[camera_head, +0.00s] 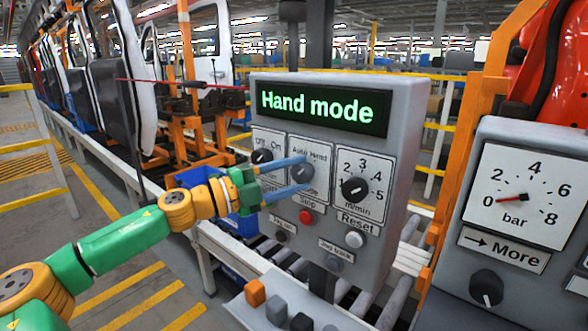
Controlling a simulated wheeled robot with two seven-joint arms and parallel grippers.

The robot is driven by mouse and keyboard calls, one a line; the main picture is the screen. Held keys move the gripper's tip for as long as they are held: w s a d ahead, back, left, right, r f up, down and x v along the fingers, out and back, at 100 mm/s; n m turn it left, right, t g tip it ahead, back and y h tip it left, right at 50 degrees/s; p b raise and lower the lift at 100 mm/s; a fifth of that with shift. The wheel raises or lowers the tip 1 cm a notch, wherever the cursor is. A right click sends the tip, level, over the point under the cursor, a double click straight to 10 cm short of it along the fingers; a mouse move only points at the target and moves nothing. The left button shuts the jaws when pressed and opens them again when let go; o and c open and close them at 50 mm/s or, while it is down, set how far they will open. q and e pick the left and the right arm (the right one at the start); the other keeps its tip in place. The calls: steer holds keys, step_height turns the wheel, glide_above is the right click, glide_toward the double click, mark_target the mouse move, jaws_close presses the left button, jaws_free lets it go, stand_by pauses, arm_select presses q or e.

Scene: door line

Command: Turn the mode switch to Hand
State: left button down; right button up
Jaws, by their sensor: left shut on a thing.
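The grey control box (399,150) stands in the middle, with a lit display (317,107) reading "Hand mode" in green. Below it, the mode switch (303,174) is a dark knob on a plate lettered "Auto" and "Hand". My left gripper (306,172) reaches in from the left, its two blue fingers on the knob, one above and one below. The fingers are shut on the knob and partly cover it and its plate, so its pointer is hard to read. My right gripper is not in view.
An Off/On knob (262,156) and a m/min speed dial (355,189) flank the switch. Below are a red Stop button (306,216) and a grey Reset button (354,239). A bar gauge (514,197) stands at right.

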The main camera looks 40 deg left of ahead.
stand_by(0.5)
arm_select(q)
steer(key=shift+c, duration=1.5)
jaws_free()
steer(key=s+f+b, duration=0.1)
steer(key=b, duration=0.3)
steer(key=s+a+b, duration=0.1)
steer(key=b, duration=0.3)
steer(key=shift+s+a+f, duration=0.1)
steer(key=shift+f, duration=0.25)
steer(key=b, duration=0.3)
glide_toward(296, 181)
steer(key=w+d+r, duration=0.1)
steer(key=w+r, duration=0.1)
steer(key=shift+d, duration=0.1)
steer(key=shift+f, duration=0.1)
